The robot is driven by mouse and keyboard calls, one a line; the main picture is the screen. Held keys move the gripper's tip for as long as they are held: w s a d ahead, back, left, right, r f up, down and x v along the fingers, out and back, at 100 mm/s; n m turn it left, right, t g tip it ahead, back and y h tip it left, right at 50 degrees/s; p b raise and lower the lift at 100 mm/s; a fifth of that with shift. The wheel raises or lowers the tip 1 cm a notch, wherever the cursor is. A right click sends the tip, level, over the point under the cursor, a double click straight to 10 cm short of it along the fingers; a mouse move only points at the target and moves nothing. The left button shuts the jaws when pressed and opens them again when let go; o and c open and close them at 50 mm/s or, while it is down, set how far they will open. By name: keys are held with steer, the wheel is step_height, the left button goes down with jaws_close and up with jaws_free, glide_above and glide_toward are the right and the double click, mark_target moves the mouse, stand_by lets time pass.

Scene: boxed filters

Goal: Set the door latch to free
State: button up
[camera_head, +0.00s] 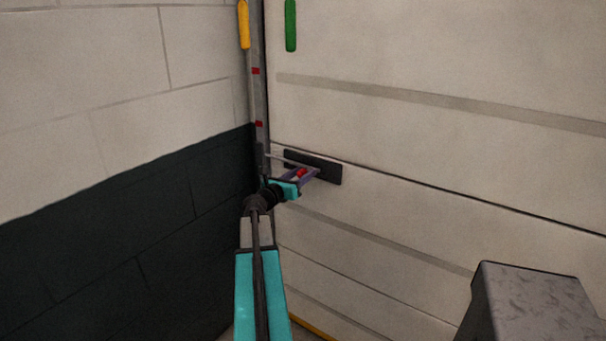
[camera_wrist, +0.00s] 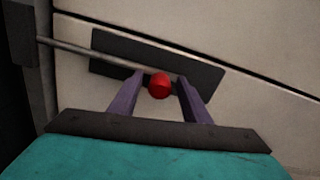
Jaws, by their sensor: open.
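The door latch is a dark plate (camera_head: 329,173) on the pale panelled door, with a grey rod running left from it to a dark bracket at the door's edge. In the wrist view the plate (camera_wrist: 210,72), the rod (camera_wrist: 85,51) and the bracket (camera_wrist: 22,45) show. A red knob (camera_wrist: 159,86) stands out in front of the plate. My gripper (camera_head: 309,173) is at the latch, with its two purple fingers open. In the wrist view my gripper (camera_wrist: 160,88) has one finger on each side of the red knob. I cannot tell whether either finger touches it.
A yellow handle (camera_head: 243,25) and a green handle (camera_head: 290,25) hang above, near the corner. A block wall (camera_head: 90,90), dark below, stands close on the left. A grey box-like object (camera_head: 535,305) is at the lower right. The door face right of the latch is clear.

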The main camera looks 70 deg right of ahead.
steer(key=shift+d, duration=0.1)
jaws_close()
steer(key=shift+s, duration=0.1)
steer(key=s, duration=0.1)
steer(key=s+a, duration=0.1)
steer(key=s, duration=0.3)
steer(key=shift+s+a, duration=0.25)
steer(key=shift+s, duration=0.3)
steer(key=shift+f, duration=0.1)
jaws_free()
steer(key=shift+s+a, duration=0.1)
steer(key=shift+s, duration=0.05)
